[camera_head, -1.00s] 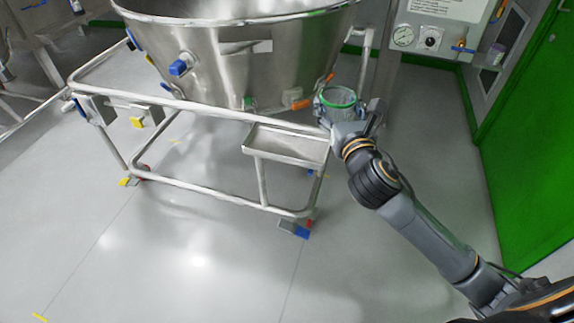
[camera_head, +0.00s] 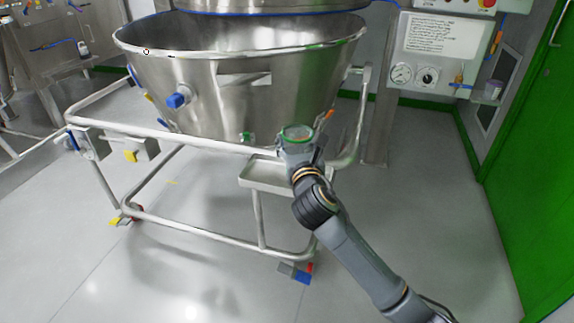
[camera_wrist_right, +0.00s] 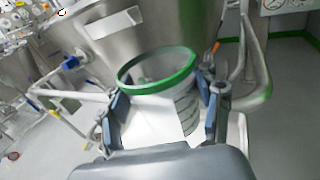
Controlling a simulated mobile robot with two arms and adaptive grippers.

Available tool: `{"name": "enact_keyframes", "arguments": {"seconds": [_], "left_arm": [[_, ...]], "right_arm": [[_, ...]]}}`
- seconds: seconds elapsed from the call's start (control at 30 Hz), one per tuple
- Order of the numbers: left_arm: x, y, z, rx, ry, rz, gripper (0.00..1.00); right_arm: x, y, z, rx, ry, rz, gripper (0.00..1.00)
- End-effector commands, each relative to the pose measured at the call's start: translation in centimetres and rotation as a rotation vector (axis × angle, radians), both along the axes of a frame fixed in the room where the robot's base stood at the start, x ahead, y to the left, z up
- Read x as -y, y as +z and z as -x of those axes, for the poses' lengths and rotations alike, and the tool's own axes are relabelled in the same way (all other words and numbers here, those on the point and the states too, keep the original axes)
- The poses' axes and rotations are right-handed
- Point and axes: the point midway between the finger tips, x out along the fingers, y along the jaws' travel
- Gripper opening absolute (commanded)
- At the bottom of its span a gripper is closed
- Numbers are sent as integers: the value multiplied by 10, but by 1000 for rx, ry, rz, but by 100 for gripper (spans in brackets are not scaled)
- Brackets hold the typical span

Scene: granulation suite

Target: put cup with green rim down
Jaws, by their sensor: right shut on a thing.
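The cup with the green rim (camera_head: 297,133) is in my right gripper (camera_head: 297,147), upright, at the front of the steel bowl in the head view. In the right wrist view the cup (camera_wrist_right: 158,72) shows its green rim and clear wall with dark markings, and the fingers of my right gripper (camera_wrist_right: 160,105) close on it from both sides. A small steel tray (camera_head: 262,182) on the trolley frame lies behind and below the gripper, partly hidden by it. The cup appears to be above the tray; the gap cannot be told. My left gripper is not in view.
A large steel bowl (camera_head: 225,95) stands on a tubular trolley frame (camera_head: 190,232) with castors. A control panel (camera_head: 436,50) with gauges is on the wall at right, beside a green door (camera_head: 535,150). The grey floor is open in front.

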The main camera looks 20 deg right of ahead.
Motion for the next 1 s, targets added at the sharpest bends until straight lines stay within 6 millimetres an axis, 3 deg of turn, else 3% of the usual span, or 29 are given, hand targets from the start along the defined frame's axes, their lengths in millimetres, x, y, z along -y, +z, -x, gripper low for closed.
{"name": "enact_keyframes", "arguments": {"seconds": [0.2, 0.53, 0.7, 1.0], "left_arm": [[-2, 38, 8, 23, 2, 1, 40], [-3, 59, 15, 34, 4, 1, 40], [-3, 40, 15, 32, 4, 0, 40], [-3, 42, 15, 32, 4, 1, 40]], "right_arm": [[-13, -24, -13, 1, 0, -2, 38], [-21, -38, -21, -1, 0, -2, 38], [-21, -66, -21, -1, 0, -2, 38], [-20, -65, -21, 1, 0, 0, 38]]}}
